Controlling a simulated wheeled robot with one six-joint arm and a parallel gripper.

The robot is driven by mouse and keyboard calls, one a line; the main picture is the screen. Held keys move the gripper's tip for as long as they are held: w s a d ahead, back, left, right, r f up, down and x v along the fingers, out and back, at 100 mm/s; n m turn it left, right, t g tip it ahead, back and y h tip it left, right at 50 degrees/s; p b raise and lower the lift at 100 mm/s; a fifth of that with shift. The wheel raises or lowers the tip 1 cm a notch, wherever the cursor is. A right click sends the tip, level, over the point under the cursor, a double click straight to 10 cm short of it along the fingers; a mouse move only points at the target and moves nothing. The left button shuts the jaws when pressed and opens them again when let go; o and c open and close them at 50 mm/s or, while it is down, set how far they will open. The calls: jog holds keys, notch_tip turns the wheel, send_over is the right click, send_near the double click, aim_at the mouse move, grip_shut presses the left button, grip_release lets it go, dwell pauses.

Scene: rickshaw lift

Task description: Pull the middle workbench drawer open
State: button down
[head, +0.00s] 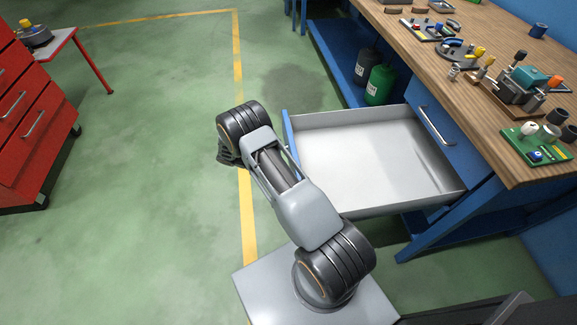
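A workbench drawer (375,158) stands far out from the blue workbench (530,170). Its grey metal inside is empty, and its blue front panel (288,130) faces left, with the handle side turned away from view. A closed drawer front with a silver handle (436,125) sits directly above it. I cannot tell what is below the open drawer. My arm reaches along the drawer's front, and my gripper (228,158) is a dark shape at its far end, left of the front panel. The fingertips are hidden, so I cannot see whether they touch the handle.
The wooden bench top (480,110) holds several tools and fixtures. A green bottle (380,84) and a dark bottle (366,65) stand on the lower shelf. A red cabinet (30,125) and red-legged table (70,45) stand at left. The green floor between is clear.

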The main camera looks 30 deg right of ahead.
jog(key=shift+s+a+f, duration=0.1)
jog(key=shift+a+f, duration=0.05)
jog(key=shift+f, duration=0.2)
jog(key=c, duration=1.4)
grip_release()
jog(key=shift+d, duration=0.2)
jog(key=shift+a+r, duration=0.1)
jog(key=shift+r, duration=0.05)
jog(key=shift+v, duration=3.8)
